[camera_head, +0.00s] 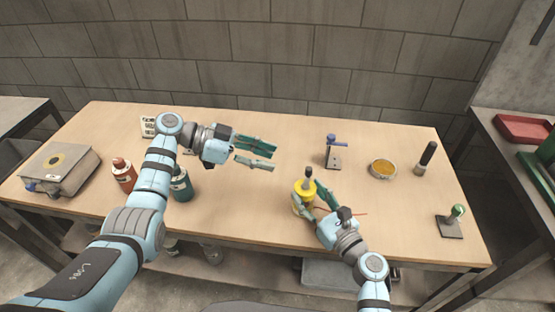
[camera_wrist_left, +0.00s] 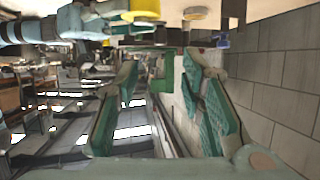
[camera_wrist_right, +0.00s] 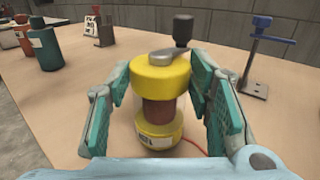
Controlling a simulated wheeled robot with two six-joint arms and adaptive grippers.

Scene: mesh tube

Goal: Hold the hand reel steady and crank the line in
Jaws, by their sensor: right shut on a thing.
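The yellow hand reel (camera_head: 304,190) stands upright near the table's front edge, with a crank arm and dark knob (camera_wrist_right: 183,30) on top. Its middle is a brown-red wound section (camera_wrist_right: 160,112), and a red line (camera_wrist_right: 200,147) runs from it. My right gripper (camera_head: 312,207) is shut on the reel; in the right wrist view (camera_wrist_right: 160,100) its green fingers flank the reel on both sides. My left gripper (camera_head: 268,154) is open and empty, in the air left of and behind the reel; it also shows in the left wrist view (camera_wrist_left: 165,85).
A blue-topped stand (camera_head: 334,152) is behind the reel. A dish of amber contents (camera_head: 382,169), a black-handled tool (camera_head: 427,157) and a green-knobbed stand (camera_head: 453,222) are on the right. Bottles (camera_head: 181,184) and a grey box (camera_head: 62,168) are on the left.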

